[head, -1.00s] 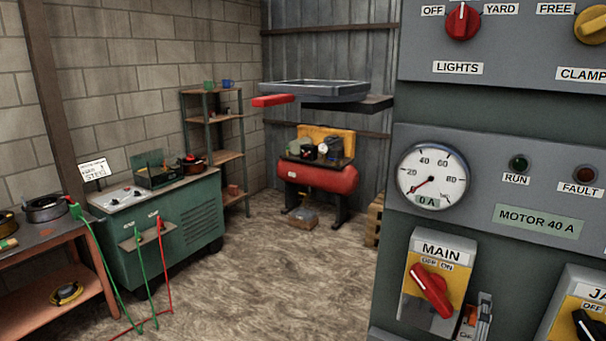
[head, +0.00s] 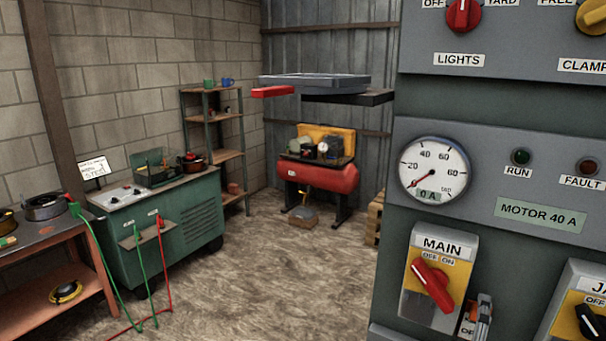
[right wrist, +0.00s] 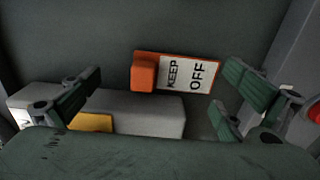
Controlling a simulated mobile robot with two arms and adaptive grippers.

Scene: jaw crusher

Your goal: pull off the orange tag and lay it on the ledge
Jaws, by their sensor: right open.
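The orange tag (right wrist: 144,73) shows in the right wrist view, with a block at its left end and a white plate reading KEEP OFF. It lies against a dark grey surface. My right gripper (right wrist: 162,92) is open, its dark green fingers at either side of the picture, apart from the tag. The tag shows between the fingers, a little above the middle; the distance to it is hard to judge. My left gripper is not in view. I cannot make out the tag clearly in the head view. A grey edge, possibly the ledge (head: 384,334), shows at the panel's lower left.
A grey box with a yellow face (right wrist: 140,112) sits below the tag in the right wrist view. In the head view the control panel carries a gauge (head: 434,169) and the red MAIN switch (head: 433,284).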

